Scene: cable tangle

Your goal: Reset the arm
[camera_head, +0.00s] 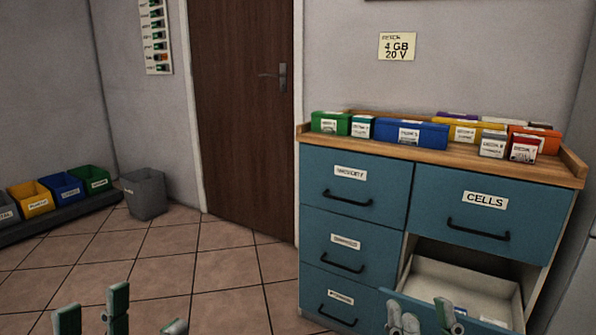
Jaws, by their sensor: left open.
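My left gripper (118,312) shows at the bottom left over the tiled floor. Its green-grey fingers stand apart with nothing seen between them. My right gripper (425,320) is at the bottom right, in front of the open lower right drawer (447,274) of the blue cabinet. Its fingertips overlap the drawer's front in the picture. The lower part of this gripper is cut off by the frame, so its grip and any contact with the drawer cannot be made out.
The open drawer is white inside and holds some small items. The drawer labelled CELLS (492,212) above it is closed. Several coloured boxes (411,134) stand on the wooden top. Bins (62,188), a grey wastebasket (145,193) and a door (244,110) lie left. The middle floor is clear.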

